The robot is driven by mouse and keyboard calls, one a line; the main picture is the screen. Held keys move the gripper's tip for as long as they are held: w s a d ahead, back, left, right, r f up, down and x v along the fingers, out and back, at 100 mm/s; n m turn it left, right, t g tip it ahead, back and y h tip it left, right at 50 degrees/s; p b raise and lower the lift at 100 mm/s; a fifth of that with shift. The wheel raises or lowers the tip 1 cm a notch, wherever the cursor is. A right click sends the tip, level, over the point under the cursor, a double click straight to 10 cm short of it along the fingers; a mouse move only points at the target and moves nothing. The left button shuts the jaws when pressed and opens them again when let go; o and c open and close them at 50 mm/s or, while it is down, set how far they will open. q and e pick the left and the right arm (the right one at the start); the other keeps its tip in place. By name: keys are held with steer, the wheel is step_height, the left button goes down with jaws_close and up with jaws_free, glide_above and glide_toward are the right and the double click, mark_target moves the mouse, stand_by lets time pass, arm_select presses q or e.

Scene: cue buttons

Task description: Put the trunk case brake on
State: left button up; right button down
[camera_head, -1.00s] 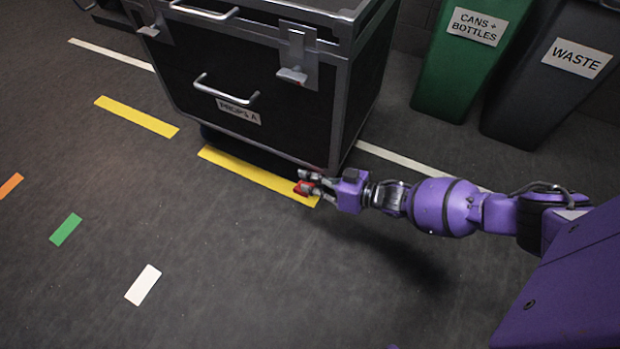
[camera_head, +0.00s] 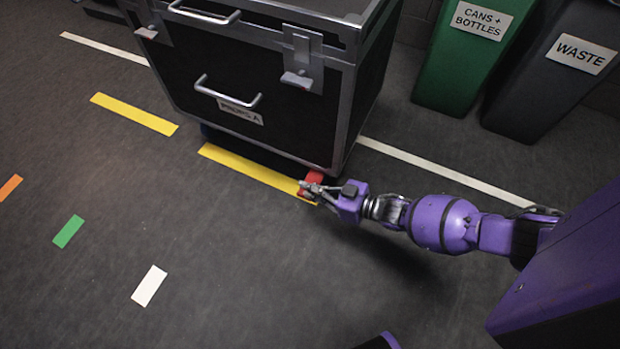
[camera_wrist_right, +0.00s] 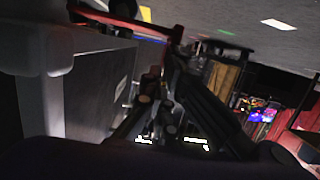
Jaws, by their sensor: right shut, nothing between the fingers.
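The trunk case (camera_head: 270,115) is black with metal edges, a front handle and a label that reads like "PROPS A". Its side also shows at the left of the right wrist view (camera_wrist_right: 98,90). A red brake pedal (camera_head: 312,178) sticks out low at the case's front right bottom corner. It also shows as a red bar in the right wrist view (camera_wrist_right: 125,25). My right gripper (camera_head: 304,188) is shut and empty, with its fingertips at the red pedal. I cannot tell whether they touch it or how far the pedal is pressed. My left gripper is not in view.
Yellow tape (camera_head: 245,168) runs along the floor under the case's front edge. A green cans and bottles bin (camera_head: 462,65) and a grey waste bin (camera_head: 540,85) stand at the back right. The floor at the front left is clear except for flat coloured tape marks.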

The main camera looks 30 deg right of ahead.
steer(key=shift+s+a+f+n, duration=0.15)
steer(key=shift+f+n, duration=0.15)
steer(key=shift+f, duration=0.05)
steer(key=shift+s+a+f+n+h+b, duration=0.2)
steer(key=shift+f+n+h+b, duration=0.15)
steer(key=shift+f, duration=0.2)
steer(key=shift+a+f+b, duration=0.1)
steer(key=shift+f+b, duration=0.2)
steer(key=shift+f, duration=0.2)
steer(key=shift+r, duration=0.1)
